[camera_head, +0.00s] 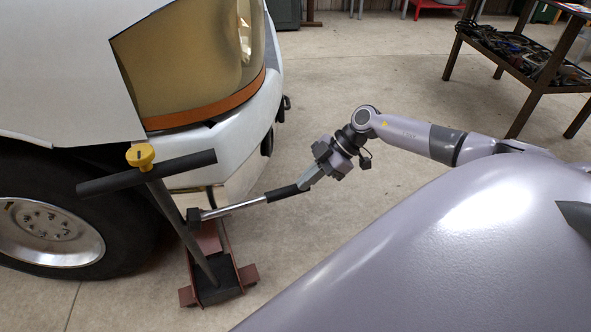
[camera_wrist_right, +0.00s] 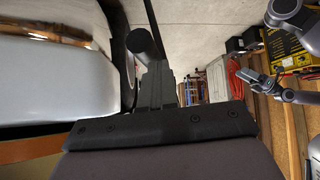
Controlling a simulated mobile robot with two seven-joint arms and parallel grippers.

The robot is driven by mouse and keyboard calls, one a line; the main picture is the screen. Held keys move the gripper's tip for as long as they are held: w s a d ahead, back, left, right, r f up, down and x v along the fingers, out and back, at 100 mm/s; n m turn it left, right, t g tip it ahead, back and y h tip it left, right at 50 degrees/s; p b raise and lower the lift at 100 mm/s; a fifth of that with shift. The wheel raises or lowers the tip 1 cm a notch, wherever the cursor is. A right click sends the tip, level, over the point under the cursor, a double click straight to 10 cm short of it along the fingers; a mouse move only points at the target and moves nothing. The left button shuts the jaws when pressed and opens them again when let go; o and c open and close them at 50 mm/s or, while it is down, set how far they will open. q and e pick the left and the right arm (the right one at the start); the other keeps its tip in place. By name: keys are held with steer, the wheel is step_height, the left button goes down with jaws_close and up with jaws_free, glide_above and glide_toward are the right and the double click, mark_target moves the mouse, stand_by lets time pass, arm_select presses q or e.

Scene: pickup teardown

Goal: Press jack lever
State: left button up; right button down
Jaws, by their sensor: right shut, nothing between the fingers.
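The floor jack (camera_head: 215,280) stands on the concrete beside the front wheel, under the corner of the white vehicle. Its lever (camera_head: 235,206) is a silver rod with a black grip, sticking out to the right, slightly raised. My right gripper (camera_head: 305,184) is shut at the outer end of the black grip, with nothing between its fingers. In the right wrist view the shut fingers (camera_wrist_right: 158,68) are beside the round black grip end (camera_wrist_right: 140,42); contact is unclear. What looks like my left gripper (camera_wrist_right: 256,78) shows small at the right of that view; its jaws are unclear.
A grey pole with a black crossbar (camera_head: 100,183) and yellow knob (camera_head: 141,156) rises from the jack, left of the lever. The bumper (camera_head: 235,150) and tyre (camera_head: 115,225) are close behind. A tool cart (camera_head: 535,90) stands back right. Floor around the right gripper is clear.

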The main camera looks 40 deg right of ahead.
arm_select(q)
steer(key=shift+s, duration=0.1)
arm_select(e)
steer(key=v, duration=0.7)
steer(key=shift+w+r, duration=0.1)
steer(key=shift+r, duration=0.05)
arm_select(q)
steer(key=r+p, duration=0.1)
steer(key=p, duration=0.1)
steer(key=r+p, duration=0.1)
steer(key=p, duration=0.1)
steer(key=r+p, duration=0.1)
steer(key=p, duration=0.1)
steer(key=shift+d+r, duration=0.3)
arm_select(e)
steer(key=w+a+r+g+h, duration=0.2)
steer(key=a+r+h, duration=0.4)
steer(key=r, duration=0.8)
steer(key=a, duration=0.2)
steer(key=shift+w+a+r, duration=0.2)
steer(key=shift+a+r, duration=0.2)
